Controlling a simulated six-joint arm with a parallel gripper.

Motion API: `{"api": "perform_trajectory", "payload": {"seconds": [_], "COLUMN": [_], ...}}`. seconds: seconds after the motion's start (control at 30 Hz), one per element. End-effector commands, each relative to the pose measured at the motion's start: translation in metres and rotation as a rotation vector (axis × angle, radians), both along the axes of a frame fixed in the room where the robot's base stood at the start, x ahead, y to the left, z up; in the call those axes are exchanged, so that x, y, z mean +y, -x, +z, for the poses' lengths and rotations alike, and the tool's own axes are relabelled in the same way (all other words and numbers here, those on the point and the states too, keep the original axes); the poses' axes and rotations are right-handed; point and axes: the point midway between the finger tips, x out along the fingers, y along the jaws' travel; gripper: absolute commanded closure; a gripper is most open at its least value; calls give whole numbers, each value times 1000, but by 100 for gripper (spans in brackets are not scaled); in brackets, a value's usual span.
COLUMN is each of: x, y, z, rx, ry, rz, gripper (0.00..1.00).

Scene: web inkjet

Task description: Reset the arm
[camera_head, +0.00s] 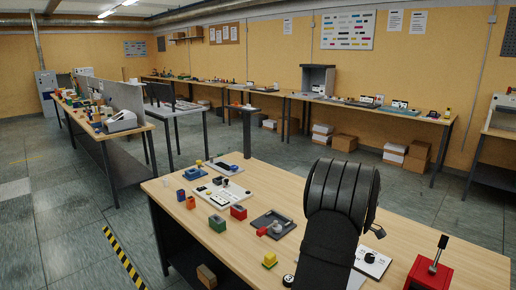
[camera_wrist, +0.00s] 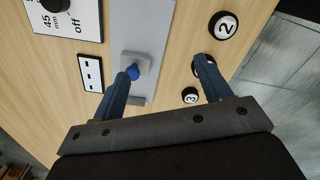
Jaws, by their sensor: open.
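My gripper (camera_wrist: 167,72) shows in the wrist view with its two blue-grey fingers spread wide apart and nothing held between them. It is above a light wood table (camera_wrist: 172,22). The left finger's tip overlaps a bright blue knob (camera_wrist: 133,72) on a grey plate; I cannot tell whether they touch. The right finger partly hides a dark round thing beside the black discs numbered 2 (camera_wrist: 224,25) and 3 (camera_wrist: 190,95).
A red box with a black lever (camera_head: 428,272) stands at the table's right. A dark tray (camera_head: 273,224), a green block (camera_head: 217,223), a red block (camera_head: 238,212) and a yellow block (camera_head: 269,260) lie left of my arm. The table's left front is mostly clear.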

Motion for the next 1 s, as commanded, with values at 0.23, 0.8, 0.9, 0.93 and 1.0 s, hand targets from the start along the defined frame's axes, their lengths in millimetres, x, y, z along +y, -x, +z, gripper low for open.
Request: {"api": "perform_trajectory", "payload": {"seconds": [0.23, 0.8, 0.9, 0.93, 1.0], "x": [-6, 48, 51, 52, 52], "y": [-39, -101, -105, -106, -107], "z": [0, -48, -51, -52, -52], "rx": [-2, 0, 0, -1, -1], "ry": [1, 0, 0, 0, 0], "rz": [-101, -111, -112, -112, -113], "gripper": [29, 29, 29, 29, 29]}}
